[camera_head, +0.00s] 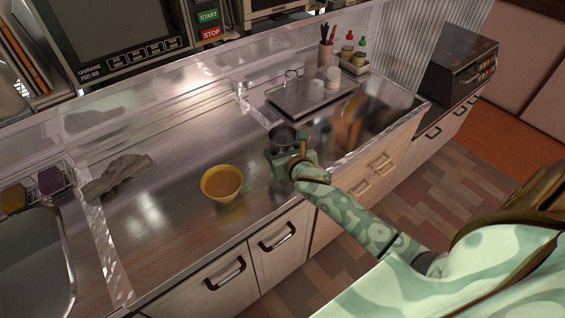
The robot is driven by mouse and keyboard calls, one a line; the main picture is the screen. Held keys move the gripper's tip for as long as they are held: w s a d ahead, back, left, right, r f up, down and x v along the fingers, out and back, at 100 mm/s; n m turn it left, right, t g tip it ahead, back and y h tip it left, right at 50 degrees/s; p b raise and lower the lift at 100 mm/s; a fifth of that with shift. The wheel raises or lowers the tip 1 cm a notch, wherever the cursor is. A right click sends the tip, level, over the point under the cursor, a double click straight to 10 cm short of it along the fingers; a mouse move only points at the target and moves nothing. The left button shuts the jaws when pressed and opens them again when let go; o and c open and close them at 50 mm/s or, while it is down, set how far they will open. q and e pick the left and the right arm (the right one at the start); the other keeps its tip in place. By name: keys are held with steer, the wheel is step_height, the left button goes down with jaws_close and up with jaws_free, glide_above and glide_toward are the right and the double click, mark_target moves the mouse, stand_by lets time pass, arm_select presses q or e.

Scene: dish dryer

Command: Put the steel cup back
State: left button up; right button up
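I cannot tell whether the fingers press on the cup or whether the cup's base touches the counter. My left gripper is out of view.
A yellow bowl (222,183) stands on the counter left of my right gripper. A grey cloth (118,175) lies farther left, by the sink (35,260). Bottles (353,50) and a utensil holder (326,52) stand behind the tray. The counter behind the bowl is clear.

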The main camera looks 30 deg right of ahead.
steer(key=shift+w+d+f, duration=0.15)
steer(key=shift+w+f, duration=0.1)
steer(key=shift+f, duration=0.1)
steer(key=shift+w+d+f+b, duration=0.15)
steer(key=shift+f+b, duration=0.45)
steer(key=shift+f, duration=0.35)
steer(key=shift+w+f+b, duration=0.15)
steer(key=shift+f+b, duration=0.45)
steer(key=shift+f, duration=0.3)
steer(key=shift+f, duration=0.15)
steer(key=o, duration=1.2)
